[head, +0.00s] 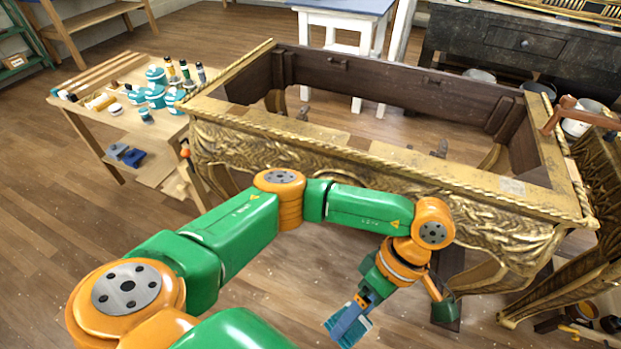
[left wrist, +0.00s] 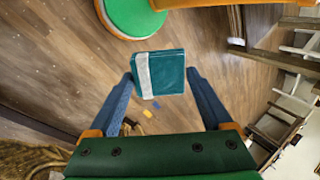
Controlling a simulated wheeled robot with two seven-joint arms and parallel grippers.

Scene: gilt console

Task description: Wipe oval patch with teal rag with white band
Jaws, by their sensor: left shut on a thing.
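The teal rag (head: 352,334) is at the bottom of the head view, held by my left gripper (head: 350,318). In the left wrist view, the rag (left wrist: 172,73) shows as a folded teal square with a white band near its left side, between the two blue fingers. The gripper is shut on it, in front of the gilt console (head: 300,150) and apart from it. A pale greyish patch (head: 512,186) lies on the console's front top rail near the right corner. I cannot tell whether its outline is oval. My right gripper is not in view.
The console frame is open on top, with dark inner walls. A wooden side table (head: 125,125) at left holds teal-and-white jars and bottles. A reddish-brown clamp-like tool (head: 570,110) sits at the console's right end. Bare wood floor (head: 60,235) lies at the left.

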